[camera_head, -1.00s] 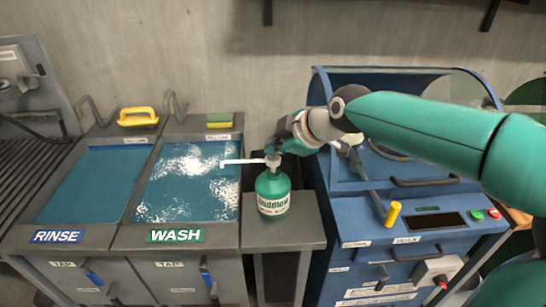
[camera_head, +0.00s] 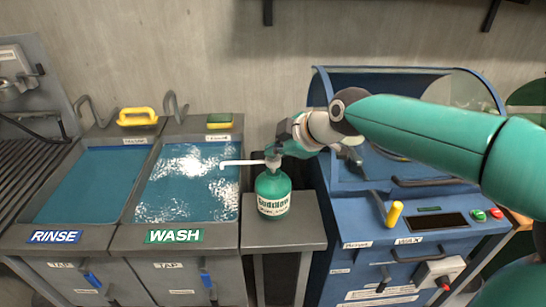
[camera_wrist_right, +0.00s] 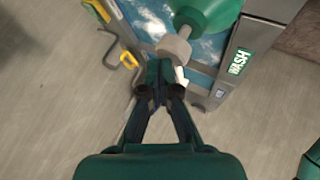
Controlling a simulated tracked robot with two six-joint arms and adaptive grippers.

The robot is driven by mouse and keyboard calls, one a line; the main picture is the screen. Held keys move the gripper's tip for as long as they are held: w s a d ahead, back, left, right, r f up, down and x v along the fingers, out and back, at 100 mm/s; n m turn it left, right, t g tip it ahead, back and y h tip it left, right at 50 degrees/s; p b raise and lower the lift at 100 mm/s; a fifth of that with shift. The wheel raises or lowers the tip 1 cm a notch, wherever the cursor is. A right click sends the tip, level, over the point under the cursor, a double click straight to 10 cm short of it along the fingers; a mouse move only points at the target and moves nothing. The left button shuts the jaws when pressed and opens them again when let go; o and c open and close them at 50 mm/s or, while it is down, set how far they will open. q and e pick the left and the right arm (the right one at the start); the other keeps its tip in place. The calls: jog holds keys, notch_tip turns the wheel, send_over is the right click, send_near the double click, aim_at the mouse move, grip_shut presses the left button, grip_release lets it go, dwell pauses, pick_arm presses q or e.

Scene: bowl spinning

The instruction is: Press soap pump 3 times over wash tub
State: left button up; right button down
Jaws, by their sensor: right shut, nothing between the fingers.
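The green soap bottle (camera_head: 272,192) stands upright on a small grey stand beside the wash tub. Its white pump spout (camera_head: 243,162) points left, over the right part of the wash tub (camera_head: 225,235). My right gripper (camera_head: 276,152) is shut and empty at the top of the pump, and it hides most of the pump head. In the right wrist view the shut fingertips (camera_wrist_right: 160,90) are close to the grey-white pump collar (camera_wrist_right: 174,48) and the green bottle (camera_wrist_right: 207,14). Whether they touch the pump is unclear. My left gripper is not in view.
The rinse tub (camera_head: 60,237) is left of the wash tub; both hold water. A yellow-handled brush (camera_head: 138,117) and a sponge (camera_head: 220,121) lie on the back ledge. A blue machine (camera_head: 400,250) with a clear hood stands close right of the stand (camera_head: 300,235).

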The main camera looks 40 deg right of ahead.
jog(key=shift+f+b, duration=0.4)
jog(key=shift+f, duration=0.1)
jog(key=shift+r, duration=0.15)
dwell(0.4)
jog(key=shift+r+p, duration=0.9)
jog(key=shift+r, duration=0.3)
jog(key=shift+r+p, duration=1.8)
jog(key=shift+r, duration=0.75)
